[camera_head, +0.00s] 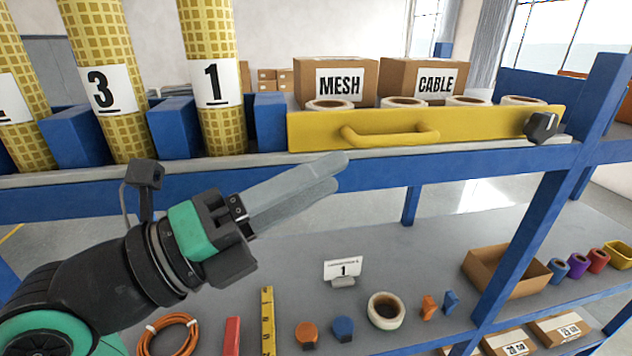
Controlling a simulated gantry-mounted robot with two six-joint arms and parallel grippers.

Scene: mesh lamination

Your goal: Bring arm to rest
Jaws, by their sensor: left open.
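My left arm comes in from the lower left. Its gripper (337,176) points up and to the right, with two long grey fingers seen nearly edge-on and a narrow gap between them. Nothing shows between the fingers. From this angle the fingertips appear in front of the upper shelf's front edge, below the yellow drawer (300,132). I cannot tell how far they are from the shelf. My right gripper is not in view.
Yellow mesh rolls (217,130) stand between blue blocks on the upper shelf (60,178). MESH (306,72) and CABLE (398,75) boxes stand behind the drawer. The lower surface (420,260) holds a tape roll (386,311), an open carton (505,277) and an orange cable coil (170,336).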

